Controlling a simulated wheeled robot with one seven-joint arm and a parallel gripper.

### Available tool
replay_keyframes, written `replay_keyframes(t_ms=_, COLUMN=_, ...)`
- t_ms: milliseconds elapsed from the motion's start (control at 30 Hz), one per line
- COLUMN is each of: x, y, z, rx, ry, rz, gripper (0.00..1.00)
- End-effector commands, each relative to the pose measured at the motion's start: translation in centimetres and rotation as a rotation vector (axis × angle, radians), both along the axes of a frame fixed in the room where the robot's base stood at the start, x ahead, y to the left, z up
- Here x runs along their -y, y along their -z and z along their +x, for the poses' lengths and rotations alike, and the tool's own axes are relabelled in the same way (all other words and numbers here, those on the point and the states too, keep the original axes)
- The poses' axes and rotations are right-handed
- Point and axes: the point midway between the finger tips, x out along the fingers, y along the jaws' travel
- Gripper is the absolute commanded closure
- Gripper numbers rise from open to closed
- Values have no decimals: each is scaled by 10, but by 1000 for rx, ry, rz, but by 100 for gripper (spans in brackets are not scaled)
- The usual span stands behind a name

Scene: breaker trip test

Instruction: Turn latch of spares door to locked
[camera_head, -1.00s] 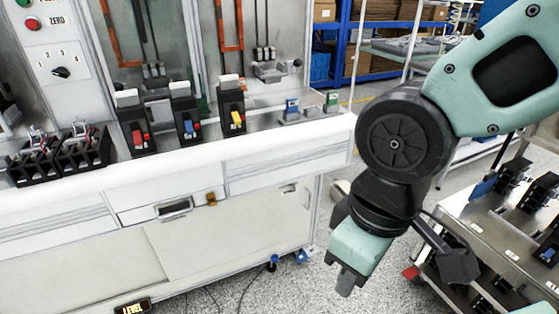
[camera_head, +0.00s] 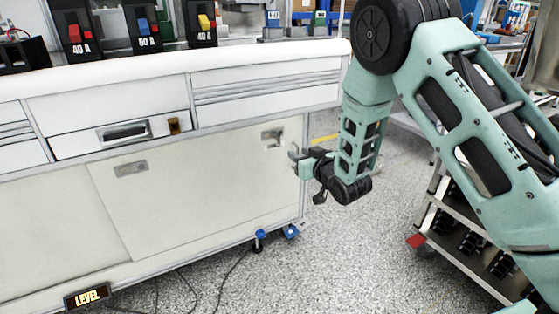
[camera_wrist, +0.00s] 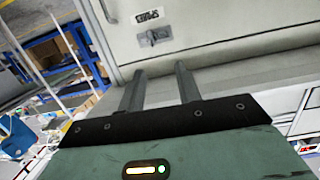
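The pale spares door (camera_head: 205,185) is the lower right panel of the white bench and looks closed. Its small grey latch (camera_head: 271,137) is near the door's upper right corner. In the wrist view the latch (camera_wrist: 153,37) is on a light plate, beside an upside-down label (camera_wrist: 147,17) that seems to read SPARES. The latch's exact setting is too small to tell.
A drawer with a recessed handle (camera_head: 124,132) and a brass-coloured piece (camera_head: 174,125) is above the door. Breakers (camera_head: 143,27) stand on the worktop.

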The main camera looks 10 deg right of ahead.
Motion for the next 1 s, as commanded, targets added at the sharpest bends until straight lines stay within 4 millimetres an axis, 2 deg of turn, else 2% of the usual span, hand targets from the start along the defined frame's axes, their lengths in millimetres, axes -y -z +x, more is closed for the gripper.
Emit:
replay_keyframes(t_ms=33, x=8, y=25, z=4, rx=44, ry=-3, rz=-1, gripper=66)
replay_keyframes(t_ms=100, x=16, y=34, z=7, rx=98, ry=-10, rz=1, gripper=66)
replay_keyframes(t_ms=267, x=24, y=39, z=10, rx=160, ry=-21, rz=3, gripper=66)
replay_keyframes(t_ms=433, x=19, y=37, z=25, rx=169, ry=-24, rz=4, gripper=66)
replay_keyframes(t_ms=1000, x=-11, y=39, z=136, rx=166, ry=-24, rz=4, gripper=66)
